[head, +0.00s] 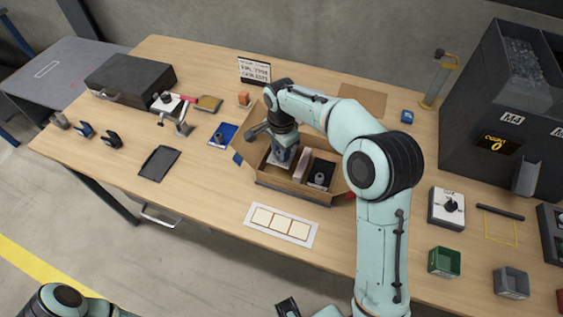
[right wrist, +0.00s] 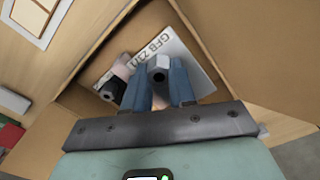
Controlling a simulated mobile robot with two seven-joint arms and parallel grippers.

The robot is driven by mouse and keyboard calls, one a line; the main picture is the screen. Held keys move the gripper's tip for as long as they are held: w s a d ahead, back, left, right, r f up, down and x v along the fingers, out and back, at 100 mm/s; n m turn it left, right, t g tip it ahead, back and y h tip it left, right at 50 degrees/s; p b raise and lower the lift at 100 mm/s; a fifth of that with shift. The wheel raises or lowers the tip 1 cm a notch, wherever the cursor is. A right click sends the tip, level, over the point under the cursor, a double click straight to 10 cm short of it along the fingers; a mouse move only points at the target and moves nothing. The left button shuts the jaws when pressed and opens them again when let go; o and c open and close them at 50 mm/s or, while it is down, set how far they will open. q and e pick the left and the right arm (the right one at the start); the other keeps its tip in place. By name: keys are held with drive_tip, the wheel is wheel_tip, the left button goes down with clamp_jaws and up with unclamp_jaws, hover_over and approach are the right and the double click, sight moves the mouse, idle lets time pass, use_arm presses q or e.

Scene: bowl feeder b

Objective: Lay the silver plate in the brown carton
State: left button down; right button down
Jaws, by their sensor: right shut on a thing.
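The silver plate (right wrist: 192,66) is a flat light-grey sheet with dark lettering and an upright grey hexagonal post. My right gripper (head: 281,155) reaches down into the open brown carton (head: 288,190). In the right wrist view its blue fingers (right wrist: 160,84) stand on either side of the post and are shut on it. The plate is inside the carton walls, low down; I cannot tell whether it touches the floor. The carton also shows in the right wrist view (right wrist: 228,28).
In the carton, right of the plate, are a pinkish block (head: 301,163) and a dark part with a knob (head: 321,173). A white card with squares (head: 281,225) lies in front. A black tray (head: 159,163) and a blue pad (head: 222,134) lie to the left.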

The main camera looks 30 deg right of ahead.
sight(281, 169)
drive_tip(key=shift+f, duration=2.75)
drive_tip(key=shift+f+b, duration=0.15)
drive_tip(key=shift+b, duration=0.2)
drive_tip(key=c, duration=0.9)
unclamp_jaws()
wheel_tip(281, 169, up, 12)
drive_tip(key=shift+r+p, duration=0.2)
drive_tip(key=shift+p, duration=0.65)
drive_tip(key=shift+f, duration=0.1)
